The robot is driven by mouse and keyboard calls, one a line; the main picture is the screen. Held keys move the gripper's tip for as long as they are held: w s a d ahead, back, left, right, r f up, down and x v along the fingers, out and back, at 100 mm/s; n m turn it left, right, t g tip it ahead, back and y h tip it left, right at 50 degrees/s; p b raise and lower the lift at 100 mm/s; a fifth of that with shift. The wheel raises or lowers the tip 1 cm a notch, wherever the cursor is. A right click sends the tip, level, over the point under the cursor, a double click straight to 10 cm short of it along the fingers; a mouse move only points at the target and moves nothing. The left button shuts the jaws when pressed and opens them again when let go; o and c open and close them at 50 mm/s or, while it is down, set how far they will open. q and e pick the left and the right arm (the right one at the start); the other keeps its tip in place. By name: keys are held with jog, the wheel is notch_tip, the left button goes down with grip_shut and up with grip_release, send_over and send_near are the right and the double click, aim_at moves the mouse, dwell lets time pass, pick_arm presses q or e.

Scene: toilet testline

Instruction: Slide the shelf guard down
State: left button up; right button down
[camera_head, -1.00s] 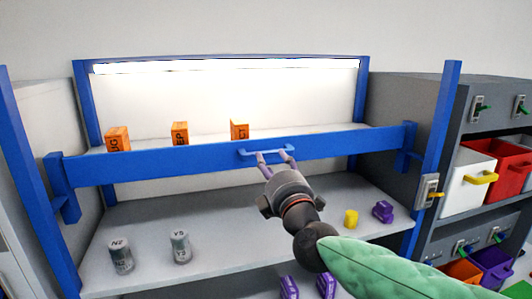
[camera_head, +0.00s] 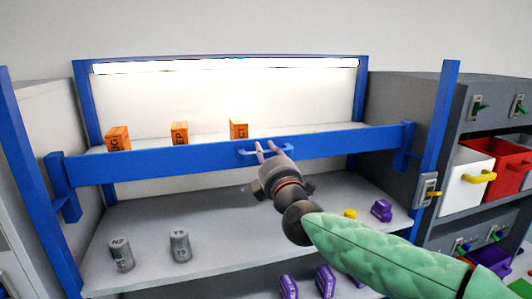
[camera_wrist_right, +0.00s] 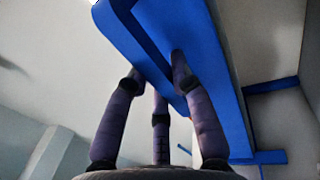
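The shelf guard (camera_head: 180,164) is a long blue bar across the front of the shelf rack, between the blue posts. It runs level with the upper shelf, below the orange boxes. Its blue handle (camera_head: 252,153) is at the middle of its front. My right gripper (camera_head: 266,149) is at the handle, its purple fingers apart. In the right wrist view the fingers (camera_wrist_right: 156,68) reach up on both sides of the blue handle bar (camera_wrist_right: 128,38), without clearly closing on it. Whether they touch it is unclear. My left gripper is not in view.
Orange boxes (camera_head: 180,133) stand on the upper shelf. Grey cans (camera_head: 180,246), a yellow item (camera_head: 350,214) and a purple item (camera_head: 381,210) are on the shelf below. Purple items (camera_head: 325,281) sit lower. Bins (camera_head: 468,178) are in the right rack.

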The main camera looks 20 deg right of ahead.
notch_tip(320, 180, down, 6)
jog(key=b, duration=0.2)
jog(key=shift+f, duration=0.15)
jog(key=c, duration=1.1)
grip_release()
jog(key=shift+w, duration=0.1)
jog(key=shift+o, duration=0.2)
jog(key=s+f, duration=0.2)
jog(key=s, duration=0.9)
jog(key=shift+s+d, duration=0.2)
jog(key=shift+s, duration=0.2)
jog(key=shift+f, duration=0.15)
